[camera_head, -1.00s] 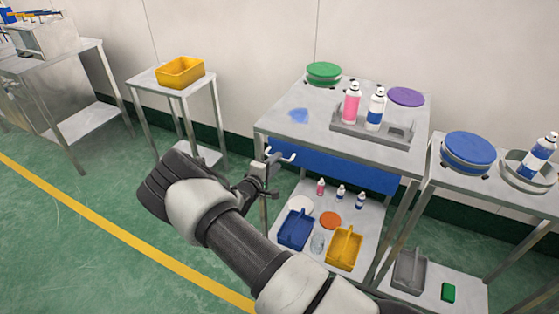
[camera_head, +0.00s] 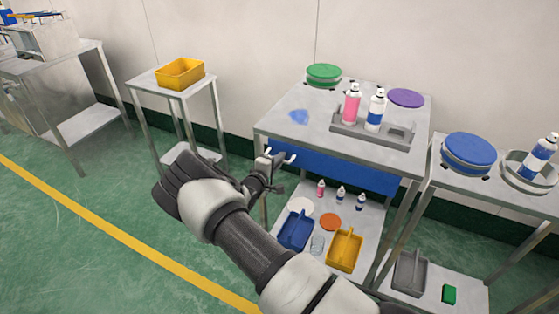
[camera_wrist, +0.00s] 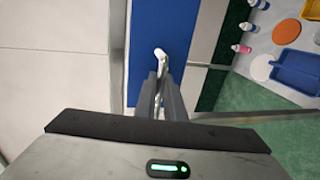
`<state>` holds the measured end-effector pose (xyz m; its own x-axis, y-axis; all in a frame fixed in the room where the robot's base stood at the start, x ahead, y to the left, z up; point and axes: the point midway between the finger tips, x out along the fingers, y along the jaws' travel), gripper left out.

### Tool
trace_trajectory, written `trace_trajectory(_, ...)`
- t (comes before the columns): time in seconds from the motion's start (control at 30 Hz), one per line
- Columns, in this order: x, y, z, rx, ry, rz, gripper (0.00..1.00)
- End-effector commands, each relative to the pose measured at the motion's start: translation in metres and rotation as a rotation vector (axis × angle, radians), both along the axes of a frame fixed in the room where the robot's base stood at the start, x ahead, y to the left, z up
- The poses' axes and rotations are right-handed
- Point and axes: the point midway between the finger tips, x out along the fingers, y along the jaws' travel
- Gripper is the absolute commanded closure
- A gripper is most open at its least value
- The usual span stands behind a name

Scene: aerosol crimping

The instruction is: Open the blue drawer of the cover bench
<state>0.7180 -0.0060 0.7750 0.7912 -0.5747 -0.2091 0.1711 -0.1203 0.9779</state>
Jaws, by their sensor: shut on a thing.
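The cover bench (camera_head: 300,102) is a grey metal table in the middle of the head view. Its blue drawer (camera_head: 345,173) sits just under the top and looks closed. My gripper (camera_head: 268,163) is at the left part of the drawer front. In the wrist view the blue drawer front (camera_wrist: 185,22) fills the upper middle, with a pale handle (camera_wrist: 160,54) on it. My gripper (camera_wrist: 162,78) is shut on this handle, its fingers pointing at the front.
On the bench top stand a grey holder (camera_head: 345,126) with a pink bottle (camera_head: 351,104) and a blue-white bottle (camera_head: 375,110). The lower shelf holds a blue tray (camera_head: 295,231) and a yellow tray (camera_head: 344,250). Green floor (camera_head: 95,215) is free at the left.

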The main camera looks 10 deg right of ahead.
Motion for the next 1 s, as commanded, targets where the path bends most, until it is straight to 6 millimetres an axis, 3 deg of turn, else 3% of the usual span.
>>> trace_trajectory(0.17,-0.005,0.004,0.0,0.001,0.002,0.0,1.0)
trace_trajectory(0.33,-0.023,0.018,0.002,0.0,0.003,0.001,1.0)
trace_trajectory(1.0,-0.145,0.106,0.0,0.0,0.0,0.002,1.0)
